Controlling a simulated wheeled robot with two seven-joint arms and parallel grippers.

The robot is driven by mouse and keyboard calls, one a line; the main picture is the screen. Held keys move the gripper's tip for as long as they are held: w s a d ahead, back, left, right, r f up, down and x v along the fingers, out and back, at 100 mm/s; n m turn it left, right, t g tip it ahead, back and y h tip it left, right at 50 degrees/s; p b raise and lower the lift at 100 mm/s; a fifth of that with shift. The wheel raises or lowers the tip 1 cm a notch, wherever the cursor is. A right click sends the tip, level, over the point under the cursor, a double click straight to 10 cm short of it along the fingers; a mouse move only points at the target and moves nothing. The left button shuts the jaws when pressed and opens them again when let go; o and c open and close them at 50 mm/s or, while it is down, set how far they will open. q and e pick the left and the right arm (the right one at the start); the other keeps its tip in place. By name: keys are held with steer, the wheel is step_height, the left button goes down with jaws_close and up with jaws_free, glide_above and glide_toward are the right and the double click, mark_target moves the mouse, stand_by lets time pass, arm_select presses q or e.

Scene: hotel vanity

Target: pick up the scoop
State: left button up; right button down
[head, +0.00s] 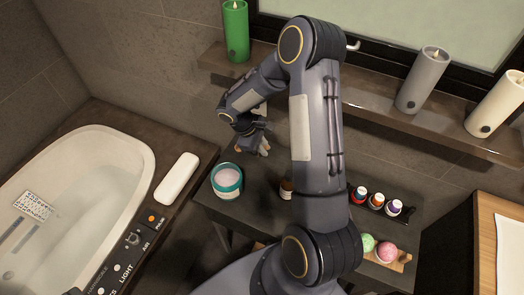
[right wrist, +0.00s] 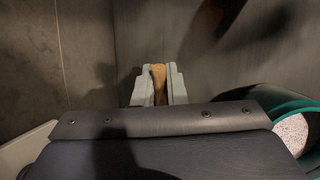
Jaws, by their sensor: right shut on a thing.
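My right gripper (head: 262,147) is over the back left of the dark side table, beside the wall. In the right wrist view its two pale fingers (right wrist: 158,88) are shut on a brown wooden piece, the scoop (right wrist: 158,78). Only part of the scoop shows between the fingers. My left gripper is not in view.
A teal-rimmed jar (head: 227,181) of pale grains stands left of my arm. A small brown bottle (head: 286,189), several small bottles (head: 378,201) and bath balls (head: 387,252) share the dark table (head: 255,205). A bathtub (head: 75,190) is at left; candles (head: 423,80) line the shelf.

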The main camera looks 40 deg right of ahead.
steer(key=s+a+r+b, duration=0.2)
steer(key=s+a+r, duration=0.6)
steer(key=a+r, duration=0.3)
steer(key=shift+a, duration=0.25)
steer(key=shift+d, duration=0.1)
